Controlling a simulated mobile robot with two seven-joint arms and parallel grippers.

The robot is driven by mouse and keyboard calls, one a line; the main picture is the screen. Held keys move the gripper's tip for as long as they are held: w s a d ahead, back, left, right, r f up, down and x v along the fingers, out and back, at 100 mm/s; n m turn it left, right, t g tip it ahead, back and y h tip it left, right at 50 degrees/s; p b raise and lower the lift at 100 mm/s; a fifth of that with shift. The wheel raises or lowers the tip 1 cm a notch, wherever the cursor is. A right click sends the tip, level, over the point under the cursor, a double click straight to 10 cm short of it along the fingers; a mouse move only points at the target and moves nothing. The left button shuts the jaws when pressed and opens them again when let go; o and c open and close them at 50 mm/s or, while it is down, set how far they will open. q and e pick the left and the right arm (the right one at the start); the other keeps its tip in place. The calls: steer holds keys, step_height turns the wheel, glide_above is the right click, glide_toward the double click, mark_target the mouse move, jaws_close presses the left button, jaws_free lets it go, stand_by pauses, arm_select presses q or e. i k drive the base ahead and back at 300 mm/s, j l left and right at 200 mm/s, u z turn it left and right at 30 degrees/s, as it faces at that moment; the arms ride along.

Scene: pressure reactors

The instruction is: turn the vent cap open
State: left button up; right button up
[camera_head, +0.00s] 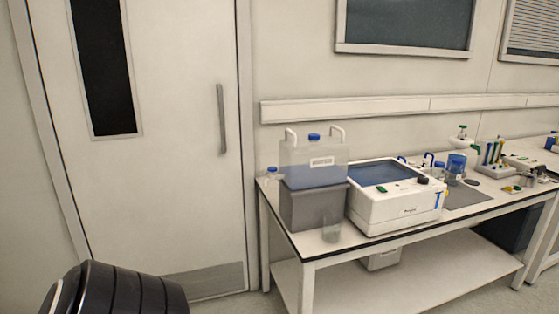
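A clear carboy (313,168) with two white handles holds bluish liquid. It stands upright on a dark grey block (313,206) at the left end of the bench. A blue cap (314,137) sits on its top, between the handles. It looks like the vent cap, but the picture does not confirm this. I cannot tell how far the cap is turned. Neither of my grippers is in view, and nothing is touching the carboy or cap.
A white benchtop instrument (395,206) stands right of the carboy, with a clear beaker (331,228) at the bench's front edge. A small blue-capped bottle (272,173) is at the left. Glassware and racks crowd the right. A closed door (180,190) is left of the bench.

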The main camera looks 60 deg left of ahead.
mark_target(312, 137)
steer(key=u, duration=1.8)
steer(key=i+l, duration=1.3)
steer(key=i, duration=0.15)
